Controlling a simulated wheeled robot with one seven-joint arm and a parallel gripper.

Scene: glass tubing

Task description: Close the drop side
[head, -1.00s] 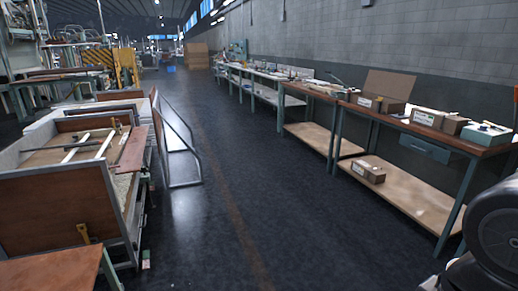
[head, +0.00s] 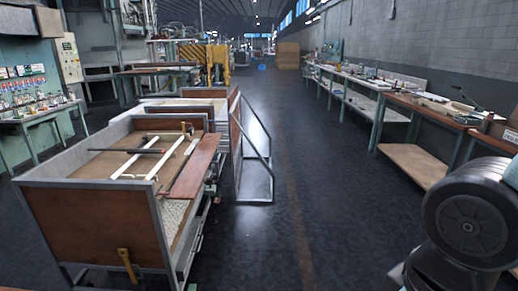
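A cart (head: 95,216) with brown panels and a grey metal frame stands at the left front of the head view. Its near end panel and grey far-left wall stand upright. A long reddish-brown board (head: 195,168), which looks like the drop side, lies at a slant along the cart's right edge, not upright. Whether it is hinged there is too small to tell. White bars (head: 155,158) and dark rods lie in the cart. A yellow latch-like piece (head: 127,262) is on the near panel. My gripper is not in view; part of my arm shows at the right.
A second cart with a metal rail frame (head: 256,160) stands just beyond, its rail reaching into the aisle. The dark floor (head: 265,245) right of the carts is free. Workbenches (head: 415,105) with boxes line the right wall. A bench with bottles (head: 30,112) is at far left.

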